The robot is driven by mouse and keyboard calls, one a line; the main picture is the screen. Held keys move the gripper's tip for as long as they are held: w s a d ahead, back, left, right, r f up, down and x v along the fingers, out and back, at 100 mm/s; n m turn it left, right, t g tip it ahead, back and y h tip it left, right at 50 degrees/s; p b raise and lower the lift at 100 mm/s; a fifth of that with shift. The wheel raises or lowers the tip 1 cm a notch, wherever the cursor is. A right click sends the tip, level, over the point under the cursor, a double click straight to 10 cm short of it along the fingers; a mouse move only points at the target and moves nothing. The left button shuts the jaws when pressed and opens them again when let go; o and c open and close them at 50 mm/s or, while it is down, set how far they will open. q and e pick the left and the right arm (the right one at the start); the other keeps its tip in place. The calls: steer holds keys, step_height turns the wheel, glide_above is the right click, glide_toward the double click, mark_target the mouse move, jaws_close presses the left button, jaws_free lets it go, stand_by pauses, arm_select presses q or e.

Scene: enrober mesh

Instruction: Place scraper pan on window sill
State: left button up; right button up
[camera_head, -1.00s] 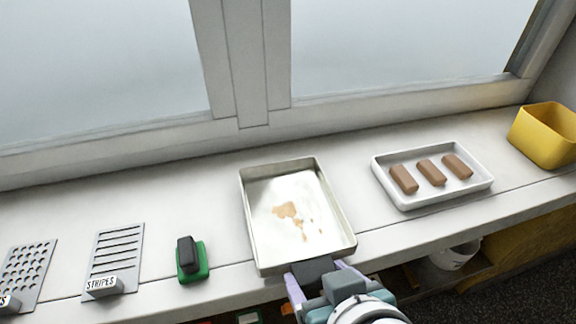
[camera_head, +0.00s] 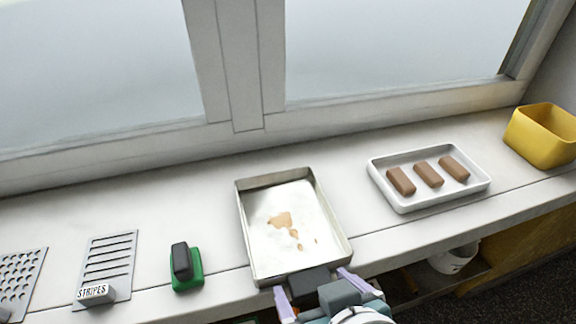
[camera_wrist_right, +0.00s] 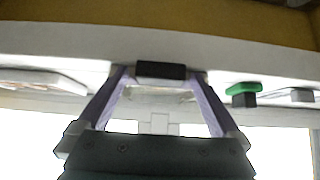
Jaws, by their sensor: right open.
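The scraper pan (camera_head: 343,242), a shallow metal tray with brown smears on its floor, lies on the white window sill (camera_head: 215,215) in the head view. Its dark grip block (camera_head: 308,283) is at the front edge of the sill. My right gripper (camera_head: 313,281) is open at the pan's near end, with its purple fingers on either side of the block. In the right wrist view the block (camera_wrist_right: 161,70) shows between the spread fingertips, with a gap on each side. My left gripper is not in view.
Right of the pan stand a white tray (camera_head: 421,203) with three brown bars and a yellow bin (camera_head: 541,138). To the left are a green-and-black block (camera_head: 187,270), a slotted STRIPES plate (camera_head: 108,262) and a plate with holes (camera_head: 20,279). The window frame runs behind.

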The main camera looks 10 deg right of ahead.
steer(key=shift+s+r, duration=0.15)
steer(key=shift+r, duration=0.2)
steer(key=p+v, duration=0.3)
steer(key=v, duration=0.8)
steer(key=s+d+r+n+g, duration=0.1)
steer(key=s+d+r+g, duration=0.3)
steer(key=d, duration=0.5)
steer(key=shift+r+n+g, duration=0.3)
steer(key=shift+r+g, duration=0.4)
steer(key=shift+r, duration=0.5)
